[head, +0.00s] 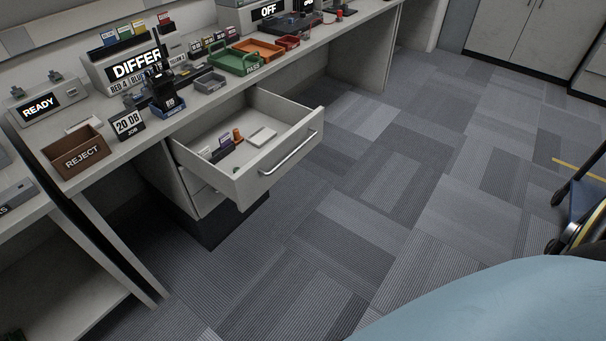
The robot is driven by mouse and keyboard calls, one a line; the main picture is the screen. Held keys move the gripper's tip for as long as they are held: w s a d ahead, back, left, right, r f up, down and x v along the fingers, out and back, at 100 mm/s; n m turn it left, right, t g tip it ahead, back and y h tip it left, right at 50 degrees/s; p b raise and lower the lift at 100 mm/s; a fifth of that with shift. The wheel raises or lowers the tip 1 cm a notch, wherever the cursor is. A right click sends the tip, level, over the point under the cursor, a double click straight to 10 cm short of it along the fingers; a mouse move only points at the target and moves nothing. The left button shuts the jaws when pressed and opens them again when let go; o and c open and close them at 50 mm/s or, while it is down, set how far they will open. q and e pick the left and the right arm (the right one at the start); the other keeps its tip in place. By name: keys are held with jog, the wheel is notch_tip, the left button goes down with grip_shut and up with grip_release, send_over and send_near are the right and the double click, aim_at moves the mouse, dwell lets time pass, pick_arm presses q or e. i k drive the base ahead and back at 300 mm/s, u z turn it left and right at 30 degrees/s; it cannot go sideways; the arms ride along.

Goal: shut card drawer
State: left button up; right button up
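The card drawer (291,150) is pulled well out from under the workbench, below the worktop. A long metal bar handle (288,153) runs across its front. Inside lie upright cards (221,149), an orange cylinder (237,135) and a pale flat block (262,136). Neither of my grippers is in view, and nothing touches the drawer.
The workbench top holds a brown REJECT bin (78,158), a READY box (42,104), a DIFFER display (133,66), a green PASS tray (236,62) and an orange tray (260,49). Carpeted floor (400,190) before the drawer is clear. A wheeled cart (582,200) stands at right.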

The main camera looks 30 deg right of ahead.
aim_at(299, 128)
jog(key=z, duration=0.2)
jog(key=i, duration=0.85)
jog(key=z, duration=0.85)
jog(key=i, duration=0.45)
jog(key=z, duration=0.25)
jog(key=k, duration=1.1)
jog(key=u, duration=0.85)
jog(key=i, duration=0.65)
jog(key=z, duration=0.15)
